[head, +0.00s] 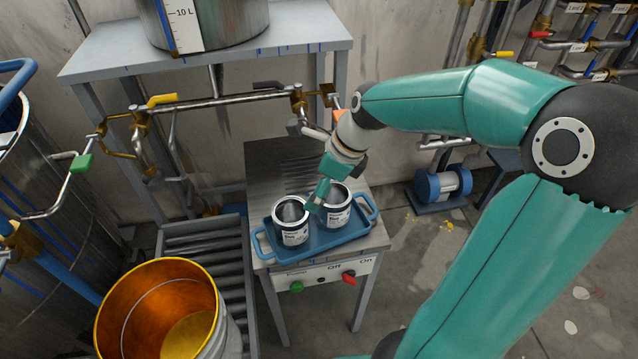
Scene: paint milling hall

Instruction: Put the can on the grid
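Two open cans with white labels stand upright on a blue tray (325,241): the left can (294,229) and the right can (338,213). The tray lies on a small metal bench. My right gripper (318,197) points down at the rims between the two cans, partly in front of the right can. Its fingers overlap in this view, so I cannot tell whether they are open, shut or touching a rim. A slatted grey grid (205,250) lies low, left of the bench. My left gripper is not in view.
The bench front has a green knob (297,287) and a red knob (348,278). A yellow-rimmed bucket (165,312) stands at front left. Pipes with a yellow-handled valve (162,99) run behind the bench. A large vessel (215,22) stands on the upper table (300,40).

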